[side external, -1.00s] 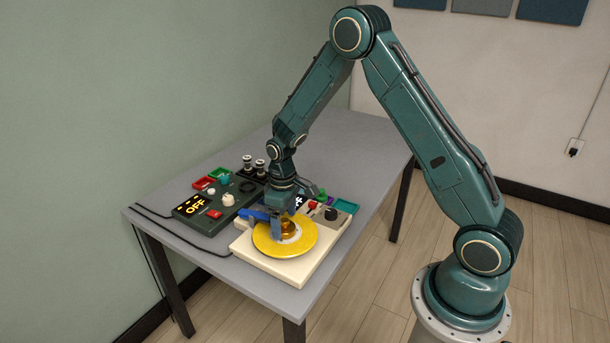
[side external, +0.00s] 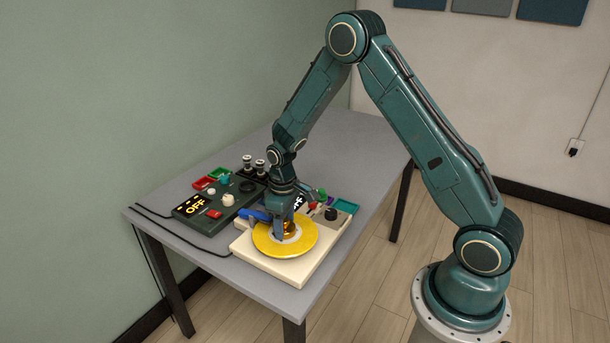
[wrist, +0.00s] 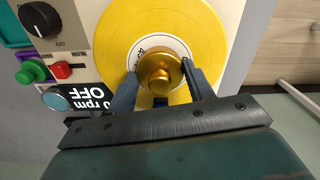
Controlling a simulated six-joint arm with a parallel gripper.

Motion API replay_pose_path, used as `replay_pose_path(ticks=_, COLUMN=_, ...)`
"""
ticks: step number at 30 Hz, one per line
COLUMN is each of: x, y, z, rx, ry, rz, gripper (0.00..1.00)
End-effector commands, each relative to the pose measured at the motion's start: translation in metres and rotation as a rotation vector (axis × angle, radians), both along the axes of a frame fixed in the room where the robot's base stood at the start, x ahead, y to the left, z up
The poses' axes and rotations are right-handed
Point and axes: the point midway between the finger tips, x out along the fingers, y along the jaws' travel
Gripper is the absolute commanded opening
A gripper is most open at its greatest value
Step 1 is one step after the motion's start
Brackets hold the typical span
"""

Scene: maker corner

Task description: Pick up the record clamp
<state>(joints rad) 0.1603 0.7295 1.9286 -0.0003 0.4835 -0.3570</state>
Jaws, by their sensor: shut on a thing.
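The record clamp (wrist: 160,73) is a gold, round, knobbed piece at the centre of the yellow record (wrist: 210,35). In the wrist view my gripper (wrist: 161,80) has one finger on each side of the clamp and is shut on it. In the side view the yellow record (side external: 306,244) lies on the cream turntable (side external: 262,261), and my gripper (side external: 285,235) reaches down to its middle. The clamp is mostly hidden there behind the fingers. It appears to be still at the record's centre; I cannot tell any gap below it.
A blue tonearm (side external: 256,215) lies close to the gripper. A dark knob (wrist: 40,18), a red button (wrist: 61,70), a green knob (wrist: 34,70) and an "OFF" display (wrist: 86,96) are beside the record. A dark control box (side external: 205,212) stands to the left.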

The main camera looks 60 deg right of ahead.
Motion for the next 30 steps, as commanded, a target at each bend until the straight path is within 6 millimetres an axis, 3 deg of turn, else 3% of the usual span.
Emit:
replay_pose_path(ticks=11, x=0.001, y=0.0, z=0.004, rx=-0.001, ry=-0.002, rz=0.0, gripper=0.23)
replay_pose_path(ticks=17, x=0.001, y=0.0, z=0.018, rx=0.0, ry=-0.003, rz=0.0, gripper=0.23)
replay_pose_path(ticks=23, x=0.002, y=0.0, z=0.046, rx=-0.001, ry=-0.006, rz=0.0, gripper=0.23)
replay_pose_path(ticks=30, x=0.001, y=0.0, z=0.096, rx=-0.001, ry=-0.006, rz=0.0, gripper=0.23)
